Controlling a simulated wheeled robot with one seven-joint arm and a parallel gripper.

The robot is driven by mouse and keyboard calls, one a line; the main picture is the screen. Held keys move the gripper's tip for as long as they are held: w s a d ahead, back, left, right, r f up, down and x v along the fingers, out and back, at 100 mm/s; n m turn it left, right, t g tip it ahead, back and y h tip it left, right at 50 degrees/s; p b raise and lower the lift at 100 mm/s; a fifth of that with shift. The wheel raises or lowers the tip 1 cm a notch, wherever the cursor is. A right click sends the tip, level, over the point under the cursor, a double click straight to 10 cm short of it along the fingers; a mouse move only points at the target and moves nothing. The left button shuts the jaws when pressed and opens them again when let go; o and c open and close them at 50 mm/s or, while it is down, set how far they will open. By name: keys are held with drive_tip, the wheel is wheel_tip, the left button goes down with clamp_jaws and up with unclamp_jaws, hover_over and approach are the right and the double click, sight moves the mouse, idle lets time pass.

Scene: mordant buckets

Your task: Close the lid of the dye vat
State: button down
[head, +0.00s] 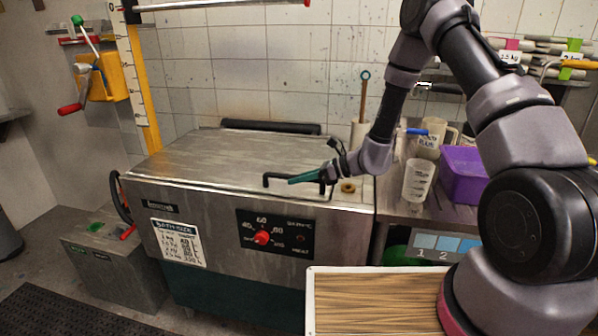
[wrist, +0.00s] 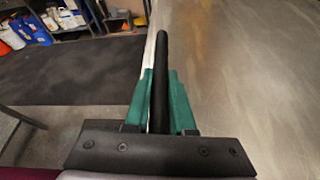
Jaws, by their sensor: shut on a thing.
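The dye vat (head: 205,215) is a steel box with a dial panel, left of centre in the head view. Its steel lid (head: 225,160) lies flat or nearly flat across the top; I see no clear gap at the front edge. The lid also fills the right of the wrist view (wrist: 250,70). A black bar handle (head: 267,179) runs along the lid's front edge. My gripper (head: 296,180) has teal fingers and is shut on this handle. In the wrist view the handle (wrist: 162,50) runs between the fingers (wrist: 160,90). The fingers hide part of the handle.
A purple bin (head: 465,175) and a clear measuring jug (head: 418,180) stand on the counter right of the vat. A wooden-topped surface (head: 375,300) is in front. A yellow wall crank (head: 105,78) hangs at left. A dark floor mat (wrist: 75,70) lies below the vat's front.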

drive_tip(key=shift+s+f, duration=0.2)
drive_tip(key=shift+f, duration=0.2)
drive_tip(key=c, duration=0.8)
unclamp_jaws()
drive_tip(key=shift+o, duration=0.2)
drive_tip(key=shift+w, duration=0.1)
drive_tip(key=shift+r, duration=0.1)
drive_tip(key=shift+d+r, duration=0.1)
drive_tip(key=shift+d, duration=0.1)
drive_tip(key=v, duration=1)
drive_tip(key=shift+d, duration=0.2)
